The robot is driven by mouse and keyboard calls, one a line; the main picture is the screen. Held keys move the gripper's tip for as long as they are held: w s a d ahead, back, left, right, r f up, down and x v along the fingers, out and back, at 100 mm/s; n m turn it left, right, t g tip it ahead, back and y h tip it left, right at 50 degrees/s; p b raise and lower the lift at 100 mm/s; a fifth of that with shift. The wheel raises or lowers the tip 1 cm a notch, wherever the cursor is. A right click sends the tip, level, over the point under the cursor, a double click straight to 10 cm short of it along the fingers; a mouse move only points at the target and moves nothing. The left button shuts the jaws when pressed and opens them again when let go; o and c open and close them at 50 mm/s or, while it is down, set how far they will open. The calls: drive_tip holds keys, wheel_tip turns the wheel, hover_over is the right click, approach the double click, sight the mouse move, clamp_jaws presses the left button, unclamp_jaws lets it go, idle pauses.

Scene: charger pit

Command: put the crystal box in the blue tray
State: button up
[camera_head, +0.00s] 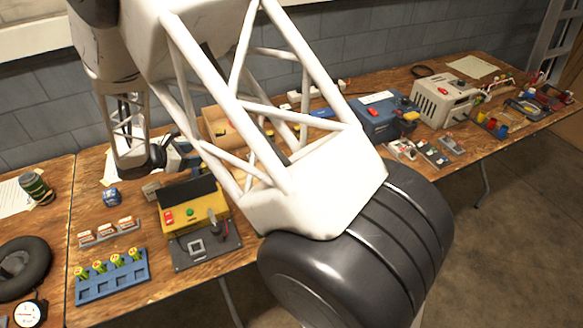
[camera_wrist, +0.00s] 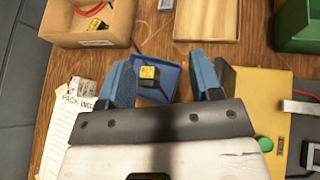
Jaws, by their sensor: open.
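In the wrist view a small box with a black body and a yellow labelled top (camera_wrist: 149,75), which looks like the crystal box, sits inside the small blue tray (camera_wrist: 172,82). My gripper (camera_wrist: 165,66) is open, its two blue fingers spread on the left and right of the tray and box. It holds nothing. The near part of the tray is hidden behind my gripper. In the head view my gripper (camera_head: 178,158) is low over the table behind the yellow device, and I cannot make out the tray or box there.
An open cardboard box (camera_wrist: 125,18) holds a similar small yellow-and-black part. A white carton (camera_wrist: 82,89) and a printed sheet (camera_wrist: 64,138) lie at left. A wooden tray (camera_wrist: 207,35), a green bin (camera_wrist: 297,42) and the yellow device (camera_wrist: 255,92) crowd the right.

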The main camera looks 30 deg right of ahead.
drive_tip(key=s+d+r+m+g+y, duration=0.25)
drive_tip(key=s+d+r+m, duration=0.3)
drive_tip(key=s+r, duration=0.4)
drive_tip(key=s+d+r+m+g+y, duration=0.1)
drive_tip(key=s+d+r+m+y, duration=0.3)
drive_tip(key=s+d+r, duration=0.5)
drive_tip(key=s+r+m+t+y, duration=0.1)
drive_tip(key=s+m, duration=0.4)
drive_tip(key=s, duration=0.6)
drive_tip(key=s+r+m+t+y, duration=0.1)
drive_tip(key=s+r+m+y, duration=0.3)
drive_tip(key=s, duration=0.7)
drive_tip(key=shift+s+d+r+m, duration=0.25)
drive_tip(key=shift+r+m, duration=0.2)
drive_tip(key=shift+m, duration=0.4)
